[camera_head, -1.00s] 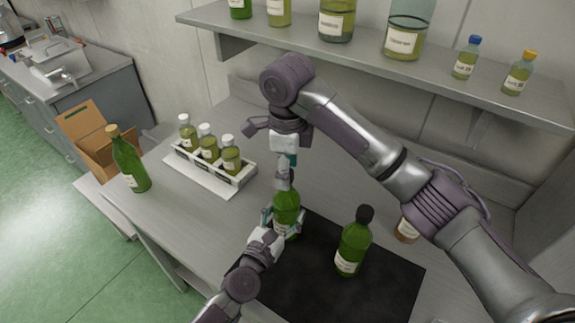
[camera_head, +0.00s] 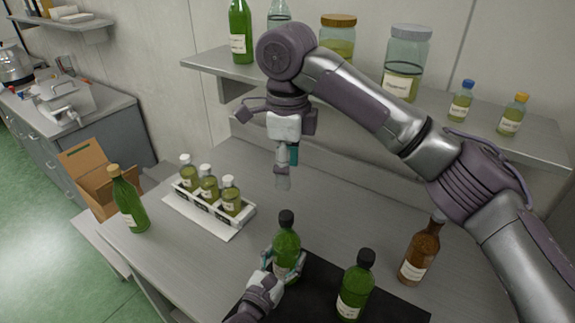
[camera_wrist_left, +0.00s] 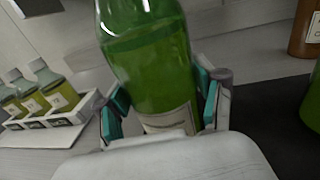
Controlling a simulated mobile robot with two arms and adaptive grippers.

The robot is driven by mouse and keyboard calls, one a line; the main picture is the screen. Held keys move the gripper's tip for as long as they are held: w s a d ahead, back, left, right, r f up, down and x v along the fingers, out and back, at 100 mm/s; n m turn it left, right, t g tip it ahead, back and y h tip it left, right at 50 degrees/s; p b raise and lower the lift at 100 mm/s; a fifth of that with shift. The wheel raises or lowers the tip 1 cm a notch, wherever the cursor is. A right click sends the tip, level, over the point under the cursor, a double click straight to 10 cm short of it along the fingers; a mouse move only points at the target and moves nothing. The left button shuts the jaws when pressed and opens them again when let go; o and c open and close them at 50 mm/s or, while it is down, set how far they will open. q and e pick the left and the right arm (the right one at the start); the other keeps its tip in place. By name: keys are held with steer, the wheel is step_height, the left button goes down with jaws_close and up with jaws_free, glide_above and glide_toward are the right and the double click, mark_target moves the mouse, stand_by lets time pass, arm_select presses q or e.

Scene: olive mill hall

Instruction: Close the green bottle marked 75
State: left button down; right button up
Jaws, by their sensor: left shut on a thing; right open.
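A green bottle (camera_head: 288,243) stands upright at the mat's back left edge, with a black cap (camera_head: 286,219) on its neck. I cannot read a 75 on its label. My left gripper (camera_head: 284,268) is shut around its body; the left wrist view shows the bottle (camera_wrist_left: 152,75) between the teal finger pads, its top out of frame. My right gripper (camera_head: 285,168) is open and empty, pointing down above the bottle, clear of the cap. Another green bottle (camera_head: 355,290) with a black cap stands on the mat to the right. A corked green bottle (camera_head: 128,205) stands at the table's left.
A white rack (camera_head: 208,208) holds three small white-capped bottles. A brown bottle (camera_head: 420,252) stands behind the dark mat (camera_head: 393,300), near my right arm. A shelf (camera_head: 345,88) with jars and bottles hangs behind. The table behind the held bottle is clear.

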arm_select(q)
steer(key=shift+c, duration=0.3)
jaws_free()
steer(key=shift+s+a, duration=0.1)
steer(key=v, duration=1.1)
steer(key=shift+s+a, duration=0.15)
steer(key=shift+s, duration=0.2)
steer(key=shift+s, duration=0.1)
